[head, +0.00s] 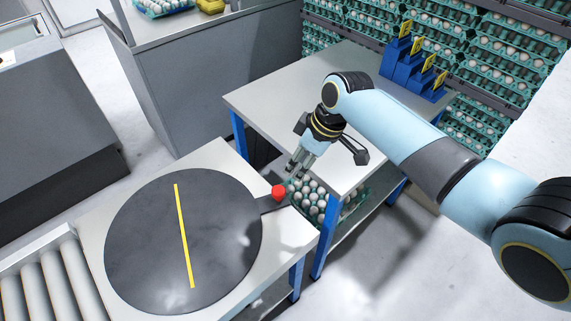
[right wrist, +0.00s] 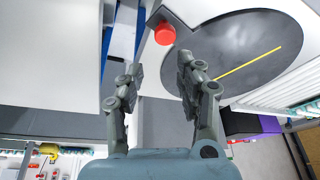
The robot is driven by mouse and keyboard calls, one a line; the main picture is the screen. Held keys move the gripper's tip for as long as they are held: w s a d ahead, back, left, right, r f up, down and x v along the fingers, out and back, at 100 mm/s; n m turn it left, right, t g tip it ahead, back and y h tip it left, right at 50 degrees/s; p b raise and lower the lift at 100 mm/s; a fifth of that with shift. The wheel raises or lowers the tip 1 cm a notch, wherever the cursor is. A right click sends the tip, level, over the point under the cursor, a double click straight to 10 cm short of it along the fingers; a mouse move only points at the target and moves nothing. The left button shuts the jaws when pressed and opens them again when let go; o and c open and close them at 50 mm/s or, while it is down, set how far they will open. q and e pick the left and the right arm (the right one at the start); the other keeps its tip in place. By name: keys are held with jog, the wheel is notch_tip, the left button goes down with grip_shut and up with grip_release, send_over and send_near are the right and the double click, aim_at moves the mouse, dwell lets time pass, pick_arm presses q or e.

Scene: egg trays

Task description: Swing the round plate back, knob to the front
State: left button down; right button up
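The round plate (head: 145,235) is dark grey with a yellow stripe across it and lies flat on a light table. Its short arm points to the right in the head view, with a red knob (head: 279,192) at the end, by the table's edge. My right gripper (head: 294,168) is just beyond the knob, its fingers apart and empty. In the right wrist view, my right gripper (right wrist: 160,72) is open; the knob (right wrist: 165,34) shows ahead between the fingertips' directions, with the plate (right wrist: 240,48) to its right. My left gripper is out of view.
Eggs in a green tray (head: 324,216) sit low between the tables, near the knob. A second table (head: 265,98) holds blue stepped blocks (head: 412,70). A roller conveyor (head: 45,278) adjoins the plate's table. Stacked egg trays (head: 500,75) fill the back right.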

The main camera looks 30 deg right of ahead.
jog(key=w+m+b, duration=0.1)
jog(key=b, duration=0.1)
jog(key=w+a+f+m+h+b, duration=0.1)
jog(key=b, duration=0.2)
jog(key=shift+w+a+f, duration=0.2)
jog(key=c, duration=0.4)
jog(key=shift+m+t, duration=0.3)
jog(key=shift+m, duration=0.3)
jog(key=w+a+b, duration=0.2)
jog(key=w+b, duration=0.1)
jog(key=w+a+b, duration=0.1)
jog(key=b, duration=0.1)
jog(key=shift+w+r, duration=0.15)
jog(key=shift+w, duration=0.15)
grip_shut()
jog(key=x, duration=0.3)
jog(key=b+x, duration=0.1)
jog(key=x, duration=0.2)
jog(key=w+b+x, duration=0.1)
jog(key=x, duration=0.2)
jog(key=s+p, duration=0.1)
jog(key=s+d, duration=0.1)
jog(key=s, duration=0.1)
jog(key=shift+p, duration=0.35)
jog(key=shift+s+d+f, duration=0.1)
jog(key=shift+s+f, duration=0.15)
jog(key=shift+s, duration=0.15)
jog(key=shift+s, duration=0.1)
